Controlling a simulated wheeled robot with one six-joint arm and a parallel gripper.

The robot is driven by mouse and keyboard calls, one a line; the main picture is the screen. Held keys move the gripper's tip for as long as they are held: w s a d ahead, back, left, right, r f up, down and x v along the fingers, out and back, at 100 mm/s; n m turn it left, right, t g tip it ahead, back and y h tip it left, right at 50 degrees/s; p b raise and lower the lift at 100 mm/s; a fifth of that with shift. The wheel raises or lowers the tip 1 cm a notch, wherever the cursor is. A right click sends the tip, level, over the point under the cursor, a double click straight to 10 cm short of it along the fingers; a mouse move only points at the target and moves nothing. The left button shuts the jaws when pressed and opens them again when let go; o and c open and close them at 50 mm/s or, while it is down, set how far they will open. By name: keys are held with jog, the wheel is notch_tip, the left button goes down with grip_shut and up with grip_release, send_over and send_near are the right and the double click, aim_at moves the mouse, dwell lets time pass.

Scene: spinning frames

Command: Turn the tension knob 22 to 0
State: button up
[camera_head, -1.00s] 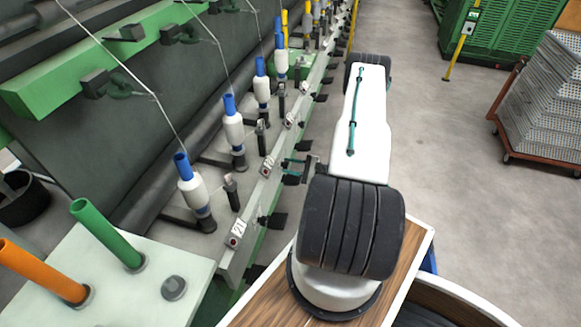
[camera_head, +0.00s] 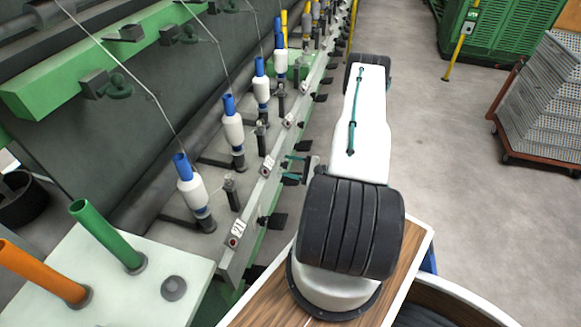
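Numbered plates with small red spots line the front rail of the spinning frame. The nearest plate (camera_head: 238,229) seems to read 21. The plate behind it (camera_head: 267,165) is too small to read surely and may be 22. I cannot make out a tension knob 22 or its setting. My white arm reaches away along the rail, and my gripper (camera_head: 293,170) shows as small dark and teal parts beside the rail, just right of that second plate. It is too small to tell whether its fingers are apart or touching anything.
White bobbins on blue tubes (camera_head: 194,190) stand in a row behind the rail, with yarn above. Black pedals (camera_head: 272,221) stick out from the rail. Green (camera_head: 107,236) and orange (camera_head: 45,272) tubes stand at lower left. The aisle floor (camera_head: 440,170) is clear; a grey crate stack (camera_head: 550,105) stands right.

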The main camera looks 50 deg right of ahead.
jog(key=shift+s, duration=0.1)
jog(key=v, duration=0.7)
jog(key=shift+s+d, duration=0.15)
jog(key=shift+s, duration=0.1)
dwell(0.4)
